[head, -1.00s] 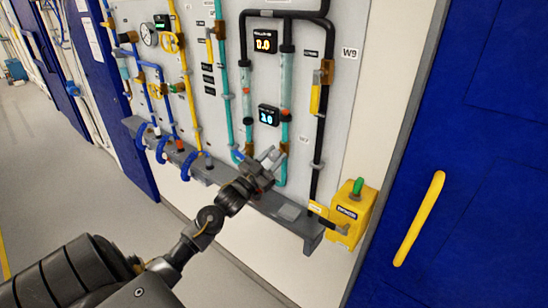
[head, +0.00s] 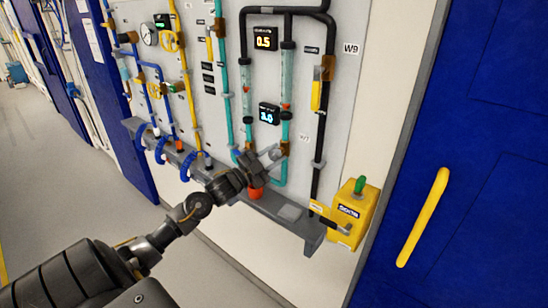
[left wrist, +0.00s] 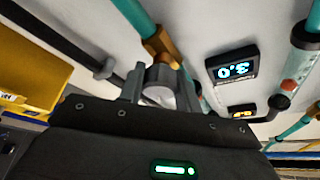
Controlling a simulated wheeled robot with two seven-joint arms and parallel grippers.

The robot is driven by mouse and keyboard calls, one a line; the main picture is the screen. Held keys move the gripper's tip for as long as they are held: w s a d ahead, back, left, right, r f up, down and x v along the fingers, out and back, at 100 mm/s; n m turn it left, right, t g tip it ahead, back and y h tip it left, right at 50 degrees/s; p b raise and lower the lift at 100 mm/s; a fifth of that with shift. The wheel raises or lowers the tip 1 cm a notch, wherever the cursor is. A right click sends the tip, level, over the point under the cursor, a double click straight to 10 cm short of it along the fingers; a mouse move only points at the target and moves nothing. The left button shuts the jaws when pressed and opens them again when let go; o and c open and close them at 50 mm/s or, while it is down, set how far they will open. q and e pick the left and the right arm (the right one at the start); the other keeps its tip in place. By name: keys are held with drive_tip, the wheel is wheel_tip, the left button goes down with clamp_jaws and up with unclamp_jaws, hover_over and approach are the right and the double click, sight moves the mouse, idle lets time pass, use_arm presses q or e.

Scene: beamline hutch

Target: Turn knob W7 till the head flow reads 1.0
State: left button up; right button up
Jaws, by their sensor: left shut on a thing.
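My left gripper (head: 268,158) is at the panel, near the foot of the right flow tube and beside a small tag that seems to read W7 (head: 305,139). In the left wrist view its fingers (left wrist: 160,88) are shut on a pale grey round knob (left wrist: 158,94) in front of a brass valve body. The fingers hide much of the knob in the head view. The lower display (head: 269,114) reads 3.0 in cyan. My right gripper is not in view.
A grey ledge (head: 312,229) runs along the panel below the pipes. A yellow box (head: 354,215) with a green top stands at its right end. A blue door with a yellow handle (head: 423,216) is farther right. Teal pipes flank the gripper closely.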

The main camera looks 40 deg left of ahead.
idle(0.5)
use_arm(q)
drive_tip(key=o, duration=1)
drive_tip(key=shift+c, duration=0.2)
drive_tip(key=shift+f, duration=0.1)
drive_tip(key=shift+s+f, duration=0.15)
drive_tip(key=shift+s, duration=0.15)
drive_tip(key=b+v, duration=0.3)
drive_tip(key=v, duration=0.7)
drive_tip(key=shift+b, duration=0.35)
drive_tip(key=shift+a, duration=0.1)
